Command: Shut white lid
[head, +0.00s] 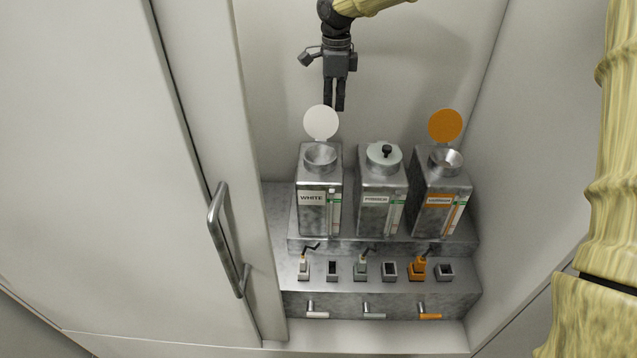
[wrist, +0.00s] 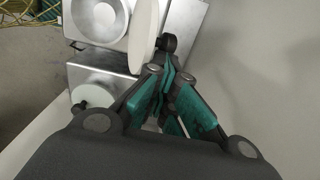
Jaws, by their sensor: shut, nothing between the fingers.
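The white lid (head: 321,122) stands open and upright at the back of the metal container labelled WHITE (head: 312,213). The funnel mouth (head: 320,156) of that container is uncovered. My gripper (head: 339,108) is shut and empty, pointing down just above and behind the lid's upper right edge. In the wrist view the lid (wrist: 144,35) shows nearly edge-on, close beside the shut fingertips (wrist: 165,45). I cannot tell whether they touch it.
A middle container (head: 379,208) has a pale lid with a black knob on it. The right container (head: 438,207) has its orange lid (head: 445,126) raised. Taps and switches line the front step. A cabinet door with a handle (head: 222,240) is at left; walls enclose the rest.

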